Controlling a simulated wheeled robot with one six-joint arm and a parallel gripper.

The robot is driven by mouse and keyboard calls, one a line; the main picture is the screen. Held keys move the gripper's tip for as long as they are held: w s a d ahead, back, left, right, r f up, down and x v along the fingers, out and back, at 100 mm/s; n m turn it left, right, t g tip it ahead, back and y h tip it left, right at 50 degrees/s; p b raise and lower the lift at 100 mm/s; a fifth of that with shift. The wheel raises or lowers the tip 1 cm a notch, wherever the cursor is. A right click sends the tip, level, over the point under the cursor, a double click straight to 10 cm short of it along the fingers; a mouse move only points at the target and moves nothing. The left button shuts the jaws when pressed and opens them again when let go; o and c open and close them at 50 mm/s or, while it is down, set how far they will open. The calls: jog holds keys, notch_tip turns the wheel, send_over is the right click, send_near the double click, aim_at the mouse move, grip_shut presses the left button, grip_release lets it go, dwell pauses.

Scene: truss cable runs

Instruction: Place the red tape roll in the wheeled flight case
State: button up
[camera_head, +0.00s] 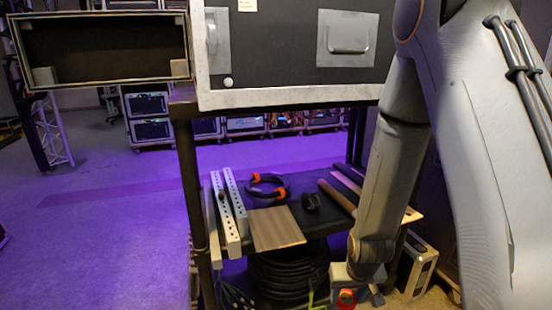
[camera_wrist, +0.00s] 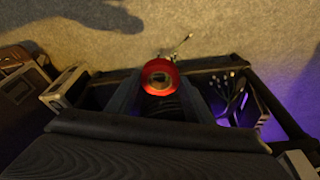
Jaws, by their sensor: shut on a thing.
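The red tape roll (camera_wrist: 160,91) is held between the fingers of my gripper (camera_wrist: 158,80) in the wrist view, its open ring facing the camera. In the head view my gripper (camera_head: 357,294) hangs low at the bottom edge with the red roll (camera_head: 346,298) partly showing in it, in front of the cart's lower right. A large dark flight case with pale metal edges (camera_head: 285,97) stands on top of the cart. Its wheels do not show, so I cannot tell whether it is the wheeled one.
The cart's lower shelf (camera_head: 330,222) holds perforated rails (camera_head: 228,215), a brown board (camera_head: 277,229) and a cable loop (camera_head: 268,187). Coiled black cable (camera_head: 287,275) lies below. A grey box (camera_head: 417,265) stands at right. An open dark box (camera_head: 100,50) shows upper left. Floor at left is clear.

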jog(key=p+v, duration=1.5)
jog(key=shift+s, duration=0.15)
